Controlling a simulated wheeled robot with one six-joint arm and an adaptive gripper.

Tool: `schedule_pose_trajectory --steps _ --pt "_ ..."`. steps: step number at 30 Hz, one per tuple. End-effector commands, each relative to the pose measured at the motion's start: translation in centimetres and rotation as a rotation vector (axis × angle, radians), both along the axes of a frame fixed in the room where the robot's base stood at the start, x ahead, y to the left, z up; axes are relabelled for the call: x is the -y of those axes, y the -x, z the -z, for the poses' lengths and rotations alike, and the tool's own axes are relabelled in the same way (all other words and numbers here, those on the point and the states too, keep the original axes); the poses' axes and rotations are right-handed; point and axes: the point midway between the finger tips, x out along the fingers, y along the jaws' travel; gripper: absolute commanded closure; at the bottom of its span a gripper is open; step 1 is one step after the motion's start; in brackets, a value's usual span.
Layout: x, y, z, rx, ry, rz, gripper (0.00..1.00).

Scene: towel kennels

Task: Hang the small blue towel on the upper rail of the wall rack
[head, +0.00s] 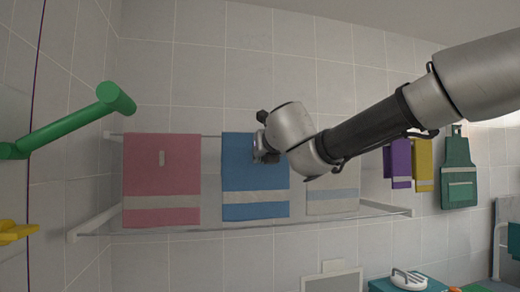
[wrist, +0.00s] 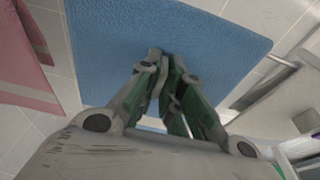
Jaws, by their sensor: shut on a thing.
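The blue towel (head: 254,180), with a pale band near its lower edge, hangs spread flat between the pink towel and a pale grey towel. Its top edge is level with the upper rail (head: 211,136) of the wall rack. I cannot tell whether it rests over the rail or hangs in front of it. My gripper (head: 268,155) is at the towel's upper right part, partly hidden behind my own wrist. In the wrist view, my gripper (wrist: 166,62) has its fingers close together against the blue cloth (wrist: 225,55), shut on it.
The pink towel (head: 161,180) hangs to the left and the grey towel (head: 332,193) to the right, partly behind my arm. The rack's lower rail (head: 240,229) runs below. A green bar (head: 70,125) juts in at left. Purple (head: 398,163) and yellow (head: 423,165) cloths hang further right.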

Motion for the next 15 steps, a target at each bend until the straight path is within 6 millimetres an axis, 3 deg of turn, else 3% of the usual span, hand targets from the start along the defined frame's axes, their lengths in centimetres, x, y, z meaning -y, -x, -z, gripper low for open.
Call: schedule_pose_trajectory --steps 14,15 --pt "0.02 0.02 0.62 0.0 -0.001 0.0 1.0" --pt "0.02 0.01 0.61 0.0 -0.001 0.0 0.88"
